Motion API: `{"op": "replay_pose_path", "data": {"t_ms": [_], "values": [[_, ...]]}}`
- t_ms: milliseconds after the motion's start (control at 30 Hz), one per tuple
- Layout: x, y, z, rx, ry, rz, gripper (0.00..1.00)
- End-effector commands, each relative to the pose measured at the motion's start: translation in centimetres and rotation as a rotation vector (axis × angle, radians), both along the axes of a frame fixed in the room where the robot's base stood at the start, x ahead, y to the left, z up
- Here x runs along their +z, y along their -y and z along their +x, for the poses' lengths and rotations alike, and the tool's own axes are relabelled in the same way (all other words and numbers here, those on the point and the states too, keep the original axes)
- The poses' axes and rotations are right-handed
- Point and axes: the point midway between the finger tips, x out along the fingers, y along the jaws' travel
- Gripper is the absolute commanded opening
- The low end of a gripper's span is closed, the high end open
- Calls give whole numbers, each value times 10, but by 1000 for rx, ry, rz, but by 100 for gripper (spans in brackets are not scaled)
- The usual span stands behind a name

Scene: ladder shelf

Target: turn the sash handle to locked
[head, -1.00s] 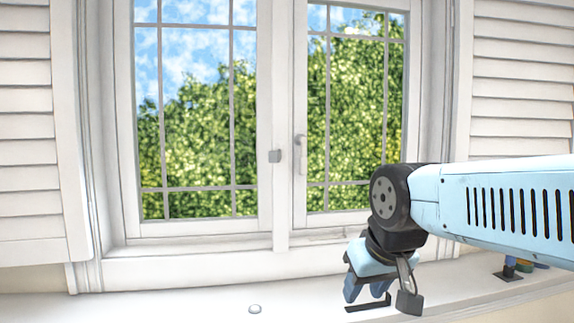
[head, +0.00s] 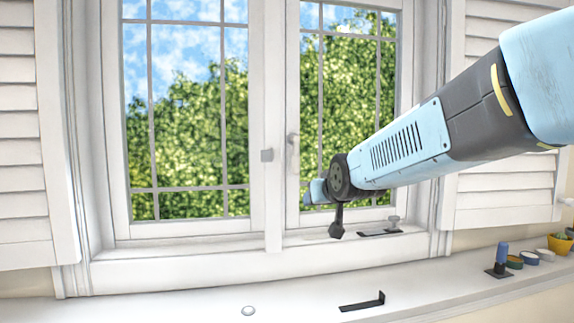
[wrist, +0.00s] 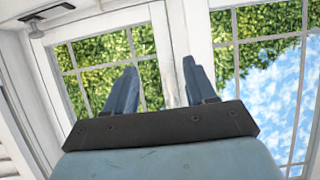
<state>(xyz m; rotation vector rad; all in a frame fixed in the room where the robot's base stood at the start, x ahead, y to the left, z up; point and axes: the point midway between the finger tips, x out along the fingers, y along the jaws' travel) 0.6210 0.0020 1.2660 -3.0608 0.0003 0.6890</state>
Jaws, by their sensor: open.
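The sash handle (head: 292,146) is a small pale lever on the left stile of the right window sash (head: 294,190). It looks roughly upright in the head view; its exact angle is hard to tell. My gripper (head: 311,194) is in front of the right sash, below and slightly right of the handle, pointing left. In the wrist view its two blue fingers (wrist: 159,72) are spread with nothing between them. I cannot make out the handle in the wrist view.
A black stay with a grey knob (head: 380,232) lies at the foot of the right sash. The sill holds a black bracket (head: 362,303), a white round button (head: 248,310), a blue upright piece (head: 501,254), several jars and a yellow pot (head: 560,244). Louvred shutters flank the window.

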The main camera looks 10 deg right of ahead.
Motion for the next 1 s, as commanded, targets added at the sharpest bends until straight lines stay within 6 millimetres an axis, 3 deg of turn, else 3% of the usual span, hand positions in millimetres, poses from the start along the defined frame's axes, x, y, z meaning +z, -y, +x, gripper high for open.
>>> {"op": "replay_pose_path", "data": {"t_ms": [33, 100, 300, 667, 1000], "values": [[6, 0, 23, -1, 58, 0, 55], [18, 1, 49, -1, 147, -1, 55], [42, 1, 100, -4, 345, -4, 55], [54, 1, 130, -4, 444, -5, 55], [54, 2, 178, -5, 442, -5, 55]]}}
